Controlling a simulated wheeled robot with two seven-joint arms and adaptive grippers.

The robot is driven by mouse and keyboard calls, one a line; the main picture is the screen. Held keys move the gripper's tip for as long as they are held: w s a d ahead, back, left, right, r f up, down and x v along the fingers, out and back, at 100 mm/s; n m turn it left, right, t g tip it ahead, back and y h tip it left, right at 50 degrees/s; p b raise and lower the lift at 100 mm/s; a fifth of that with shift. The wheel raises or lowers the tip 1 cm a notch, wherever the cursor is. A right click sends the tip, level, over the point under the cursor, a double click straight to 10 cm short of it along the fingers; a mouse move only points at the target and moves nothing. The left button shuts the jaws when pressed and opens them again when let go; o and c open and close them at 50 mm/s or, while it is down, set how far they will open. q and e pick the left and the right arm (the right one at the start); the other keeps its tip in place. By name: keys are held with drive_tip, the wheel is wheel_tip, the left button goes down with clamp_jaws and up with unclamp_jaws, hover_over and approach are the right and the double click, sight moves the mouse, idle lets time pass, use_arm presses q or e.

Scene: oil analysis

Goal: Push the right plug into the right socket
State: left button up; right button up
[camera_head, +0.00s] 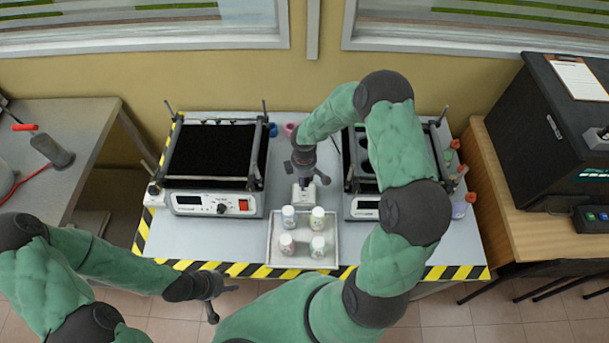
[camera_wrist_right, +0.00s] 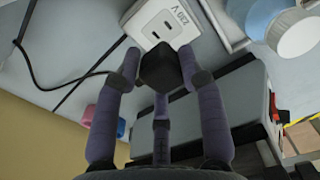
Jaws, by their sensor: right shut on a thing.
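A white socket block labelled 230 V (camera_wrist_right: 178,18) lies on the table between the two shakers; it also shows in the head view (camera_head: 304,194). Dark slots show on its face. My right gripper (camera_head: 303,163) is over the block's far end. In the right wrist view its fingers (camera_wrist_right: 160,78) are shut on a black plug (camera_wrist_right: 160,68). The plug is at the block's edge and covers part of it; whether its pins are in a socket is hidden. My left gripper (camera_head: 220,298) is open and empty, in front of the table's front left edge.
A left shaker (camera_head: 212,203) and a right shaker (camera_head: 362,207) flank the block. A tray (camera_head: 274,262) with several white bottles stands in front. Black cables (camera_wrist_right: 62,88) run along the table. Pink (camera_wrist_right: 88,115) and blue things lie behind.

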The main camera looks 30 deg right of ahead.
sight(304, 192)
idle(0.4)
drive_tip(key=shift+f+b, duration=2.1)
drive_tip(key=shift+f, duration=0.8)
idle(0.5)
drive_tip(key=shift+f+b, duration=0.55)
drive_tip(key=shift+b, duration=0.2)
drive_tip(key=o, duration=1.1)
drive_tip(key=shift+o, duration=0.2)
wheel_tip(304, 192, up, 12)
